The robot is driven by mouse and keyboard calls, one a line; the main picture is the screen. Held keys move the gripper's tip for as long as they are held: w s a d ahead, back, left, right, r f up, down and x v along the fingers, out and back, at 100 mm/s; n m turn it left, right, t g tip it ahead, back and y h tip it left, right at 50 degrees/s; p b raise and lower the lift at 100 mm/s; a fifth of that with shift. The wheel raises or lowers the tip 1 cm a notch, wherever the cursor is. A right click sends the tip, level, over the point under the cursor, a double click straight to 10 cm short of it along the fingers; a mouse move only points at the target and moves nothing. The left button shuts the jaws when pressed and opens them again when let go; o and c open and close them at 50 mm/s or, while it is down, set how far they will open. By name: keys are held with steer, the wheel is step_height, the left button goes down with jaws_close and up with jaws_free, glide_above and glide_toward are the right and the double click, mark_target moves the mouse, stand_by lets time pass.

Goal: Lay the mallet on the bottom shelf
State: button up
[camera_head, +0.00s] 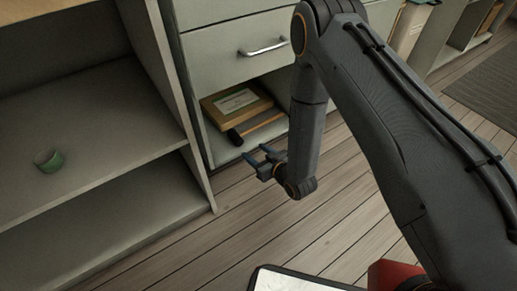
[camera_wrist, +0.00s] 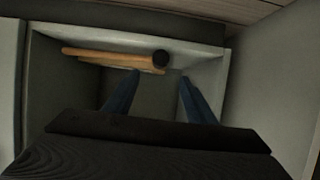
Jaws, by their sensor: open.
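A mallet with a dark head (camera_head: 235,137) and a wooden handle lies in the open bottom compartment of the grey cabinet, on the bottom shelf (camera_head: 219,154). The handle runs right and back from the head. In the wrist view the dark mallet head (camera_wrist: 160,57) shows beyond the fingertips, with wooden edges to its left. My gripper (camera_head: 257,153) is at the compartment's front, its blue fingers pointing in. In the wrist view my gripper (camera_wrist: 160,76) is open, with nothing between its fingers, and apart from the mallet. Part of the handle is hard to separate from other wood.
A wooden framed box with a pale label (camera_head: 238,102) lies behind the mallet. A closed drawer (camera_head: 240,45) with a metal handle sits above the compartment. A left shelf unit (camera_head: 100,130) holds a small green cup (camera_head: 49,160). The plank floor (camera_head: 250,215) in front is clear.

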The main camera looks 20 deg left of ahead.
step_height(320, 180, up, 10)
steer(key=w+a+g+h, duration=0.1)
steer(key=w+h, duration=0.2)
steer(key=s+d+r+m+g+h, duration=0.1)
steer(key=s+d+r, duration=0.15)
steer(key=r, duration=0.45)
steer(key=s+d+r+g+h, duration=0.1)
steer(key=s+r+h, duration=0.15)
steer(key=r, duration=0.35)
steer(key=s+d+r+g, duration=0.2)
steer(key=s+d+r, duration=0.2)
steer(key=s, duration=0.5)
steer(key=s+d+r+m+g+h, duration=0.1)
steer(key=s+d+r+g, duration=0.1)
steer(key=s+d+r, duration=0.3)
steer(key=s+d+r+g+h, duration=0.1)
steer(key=s+d+r, duration=0.3)
steer(key=s, duration=0.9)
step_height(320, 180, up, 3)
steer(key=shift+d+r+g, duration=0.1)
steer(key=shift+d+g, duration=0.05)
steer(key=shift+g, duration=0.25)
steer(key=shift+r+m+p, duration=0.4)
steer(key=shift+r+p, duration=0.5)
steer(key=shift+d+r+p, duration=0.1)
steer(key=shift+r+p, duration=0.25)
steer(key=shift+p, duration=0.05)
